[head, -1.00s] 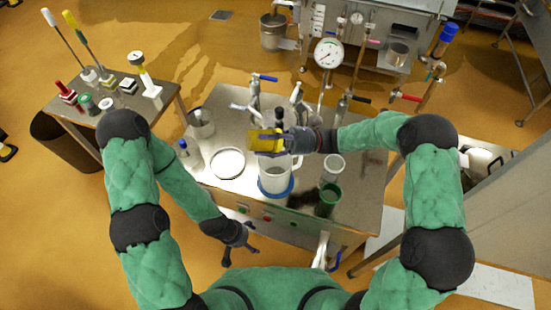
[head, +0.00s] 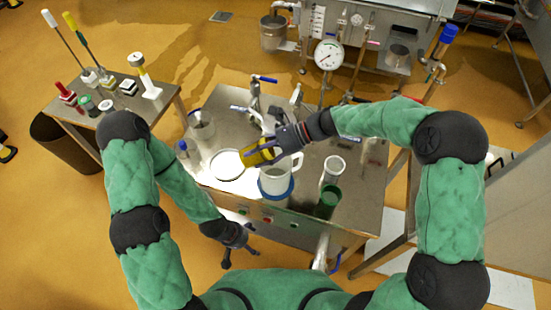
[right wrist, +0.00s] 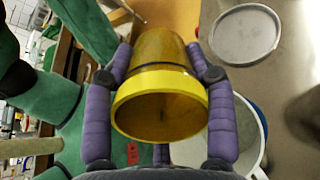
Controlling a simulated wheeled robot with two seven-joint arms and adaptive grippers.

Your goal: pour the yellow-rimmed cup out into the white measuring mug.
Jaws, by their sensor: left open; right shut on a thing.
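The yellow-rimmed cup (head: 257,155) is held tilted in my right gripper (head: 270,144), just above and to the left of the white measuring mug (head: 275,181). In the right wrist view the cup (right wrist: 160,95) sits between the two purple fingers (right wrist: 161,88), its open mouth facing the camera. I see nothing clearly inside it and no stream. The mug stands upright with a blue band at its foot; part of its rim shows in the right wrist view (right wrist: 258,120), partly hidden behind the cup and finger. My left gripper (head: 240,240) is open and empty, low before the table's front.
A round white-looking dish (head: 227,164) lies left of the mug on the steel table (head: 330,225). A white cup (head: 333,170) and a green cup (head: 328,199) stand to the right. Taps and a pressure gauge (head: 328,54) rise behind. A side table (head: 120,95) holds brushes and small items.

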